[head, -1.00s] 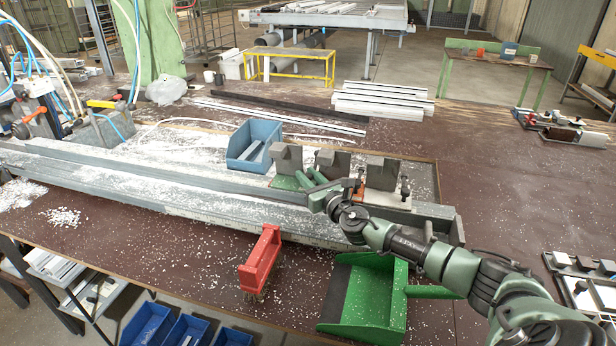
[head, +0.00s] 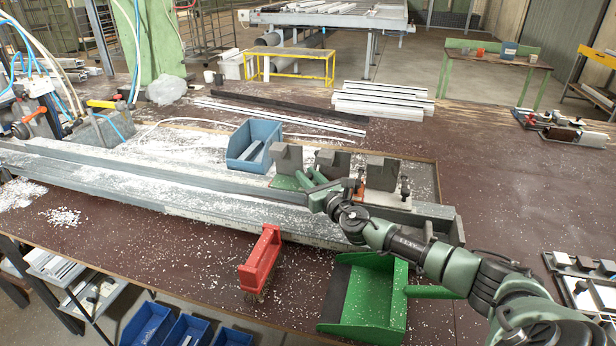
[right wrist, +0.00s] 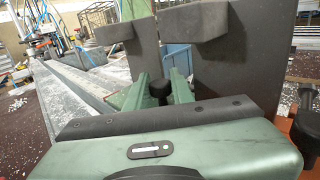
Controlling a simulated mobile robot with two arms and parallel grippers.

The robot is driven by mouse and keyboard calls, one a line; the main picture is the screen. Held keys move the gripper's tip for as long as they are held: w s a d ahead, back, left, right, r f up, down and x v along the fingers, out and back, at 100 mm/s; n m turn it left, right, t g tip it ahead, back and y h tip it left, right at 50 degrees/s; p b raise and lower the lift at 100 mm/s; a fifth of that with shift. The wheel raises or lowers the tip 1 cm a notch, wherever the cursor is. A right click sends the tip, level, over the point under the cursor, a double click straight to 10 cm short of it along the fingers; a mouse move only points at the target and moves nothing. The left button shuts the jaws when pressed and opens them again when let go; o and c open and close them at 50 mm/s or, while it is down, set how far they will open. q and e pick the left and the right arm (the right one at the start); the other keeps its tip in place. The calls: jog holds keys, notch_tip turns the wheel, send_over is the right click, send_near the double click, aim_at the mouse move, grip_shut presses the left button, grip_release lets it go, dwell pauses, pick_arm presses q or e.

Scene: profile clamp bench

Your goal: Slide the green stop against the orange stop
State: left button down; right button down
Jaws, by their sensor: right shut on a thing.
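The green stop (head: 284,182) sits at the rail, with a dark grey block above its green base. My right gripper (head: 308,174) reaches it from the right. In the right wrist view its two green fingers close around a black knob (right wrist: 158,85), apparently the green stop's; the contact is partly hidden. The orange stop (head: 361,187) stands to the right, apart from the green stop and largely hidden by my right arm. An orange patch (right wrist: 306,135) shows at the right of the wrist view. My left gripper is not in view.
A grey block (head: 333,162) stands between the two stops' positions in the picture. A blue bin (head: 240,155) is behind the rail (head: 150,190). White chips cover the bench.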

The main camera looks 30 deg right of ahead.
jog(key=shift+s+d, duration=0.2)
jog(key=c, duration=1.3)
grip_release()
jog(key=shift+o, duration=0.2)
